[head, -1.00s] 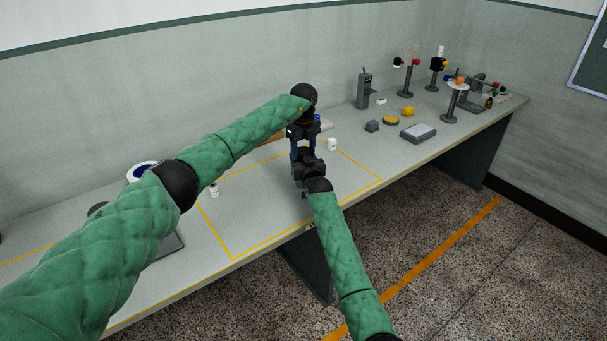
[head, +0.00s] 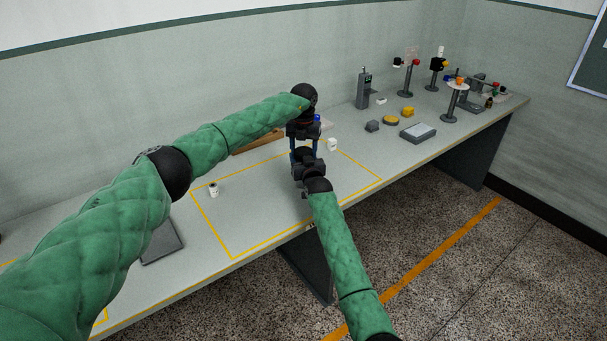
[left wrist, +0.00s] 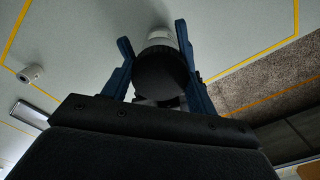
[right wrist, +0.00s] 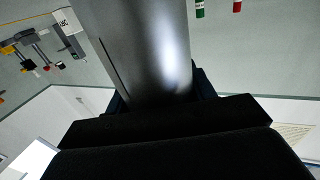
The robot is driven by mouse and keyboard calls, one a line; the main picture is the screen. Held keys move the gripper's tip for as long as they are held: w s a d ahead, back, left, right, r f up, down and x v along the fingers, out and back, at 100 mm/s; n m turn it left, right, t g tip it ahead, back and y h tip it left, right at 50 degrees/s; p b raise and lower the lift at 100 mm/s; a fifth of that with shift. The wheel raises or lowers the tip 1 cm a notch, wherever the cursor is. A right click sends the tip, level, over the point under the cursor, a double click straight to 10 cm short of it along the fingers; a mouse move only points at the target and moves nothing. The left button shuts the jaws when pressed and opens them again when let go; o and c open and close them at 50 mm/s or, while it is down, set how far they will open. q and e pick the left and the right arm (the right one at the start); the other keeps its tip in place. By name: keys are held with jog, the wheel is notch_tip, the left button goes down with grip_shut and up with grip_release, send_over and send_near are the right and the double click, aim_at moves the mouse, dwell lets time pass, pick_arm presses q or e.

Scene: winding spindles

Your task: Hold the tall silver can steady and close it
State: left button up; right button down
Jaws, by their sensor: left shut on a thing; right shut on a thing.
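The tall silver can (right wrist: 150,45) fills the middle of the right wrist view as a smooth grey cylinder. My right gripper (head: 304,161) is shut on its side. In the head view the can is hidden behind the grippers. My left gripper (head: 303,146) points down from above, close over the right one. In the left wrist view its blue fingers stand either side of a dark round lid (left wrist: 160,75), and it is shut on this lid. Whether the lid is seated on the can is hidden.
Two small white containers, one left (head: 213,190) and one right (head: 332,144), stand near the yellow-taped area. A dark flat tray (head: 163,243) lies at left. Stands, blocks and a grey scale (head: 418,133) occupy the far right. The taped area's front is clear.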

pick_arm(q)
jog(key=o, duration=1.1)
jog(key=shift+r, duration=0.15)
jog(key=shift+r, duration=2.1)
jog(key=shift+c, duration=0.5)
